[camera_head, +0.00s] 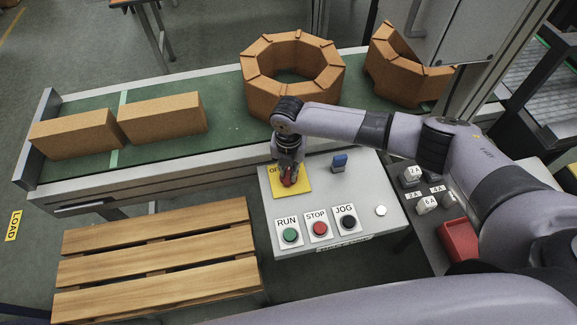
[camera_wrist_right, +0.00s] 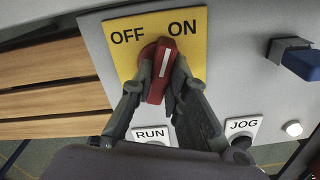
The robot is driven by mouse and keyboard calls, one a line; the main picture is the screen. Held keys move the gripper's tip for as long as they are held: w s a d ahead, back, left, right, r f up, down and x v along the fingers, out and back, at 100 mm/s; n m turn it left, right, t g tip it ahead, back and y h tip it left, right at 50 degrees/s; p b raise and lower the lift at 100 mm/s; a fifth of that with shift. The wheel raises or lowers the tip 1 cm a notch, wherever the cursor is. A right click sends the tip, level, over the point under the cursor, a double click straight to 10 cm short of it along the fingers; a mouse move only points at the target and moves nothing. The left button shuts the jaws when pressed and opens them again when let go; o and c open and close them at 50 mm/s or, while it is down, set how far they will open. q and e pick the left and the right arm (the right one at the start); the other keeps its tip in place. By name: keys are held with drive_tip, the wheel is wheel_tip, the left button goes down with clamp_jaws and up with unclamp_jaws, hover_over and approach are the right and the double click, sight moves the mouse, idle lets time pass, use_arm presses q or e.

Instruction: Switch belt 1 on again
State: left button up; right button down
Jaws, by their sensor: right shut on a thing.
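The red switch handle (camera_wrist_right: 158,82) sits on a yellow plate (camera_wrist_right: 112,62) lettered OFF and ON; the plate also shows in the head view (camera_head: 304,187). A white line on the handle points up between the two words, slightly toward ON. My right gripper (camera_head: 290,174) reaches down to the panel and is shut on the handle, one finger on each side, in the right wrist view (camera_wrist_right: 162,78). The conveyor belt (camera_head: 225,122) runs behind the panel. My left gripper is not in view.
The control panel (camera_head: 371,221) bears the green RUN button (camera_head: 290,235), red STOP button (camera_head: 320,228), black JOG button (camera_head: 348,221) and a blue part (camera_head: 339,162). A wooden pallet (camera_head: 160,246) is left.

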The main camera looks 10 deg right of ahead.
sight(289, 171)
drive_tip(key=m+p, duration=0.2)
drive_tip(key=m, duration=0.2)
drive_tip(key=shift+w+r+m, duration=0.1)
drive_tip(key=shift+m, duration=0.2)
idle(0.5)
drive_tip(key=c, duration=1.6)
unclamp_jaws()
drive_tip(key=shift+o, duration=0.2)
wheel_tip(289, 171, up, 12)
